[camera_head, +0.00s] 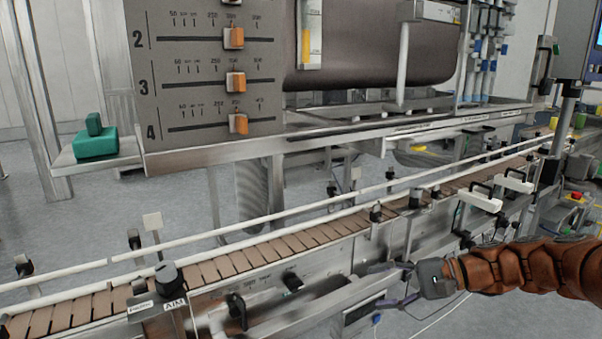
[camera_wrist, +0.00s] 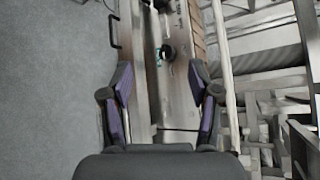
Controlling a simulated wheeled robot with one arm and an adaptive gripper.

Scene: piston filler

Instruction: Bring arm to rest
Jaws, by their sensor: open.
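My gripper (camera_head: 388,285) is at the lower right of the head view, at the end of my orange-brown sleeved arm, in front of the conveyor's near side. Its two fingers are spread apart with nothing between them. In the wrist view my gripper (camera_wrist: 160,100) is also open and empty, with the conveyor's metal side panel below and beyond the fingers. I cannot tell from these views whether the fingertips touch the conveyor frame.
The conveyor (camera_head: 235,263) with brown slats and white guide rails (camera_head: 330,206) crosses the view diagonally. A slider panel (camera_head: 205,110) stands behind it. Green blocks (camera_head: 96,144) sit on a shelf at left. In the wrist view, bare grey floor (camera_wrist: 50,90) lies left.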

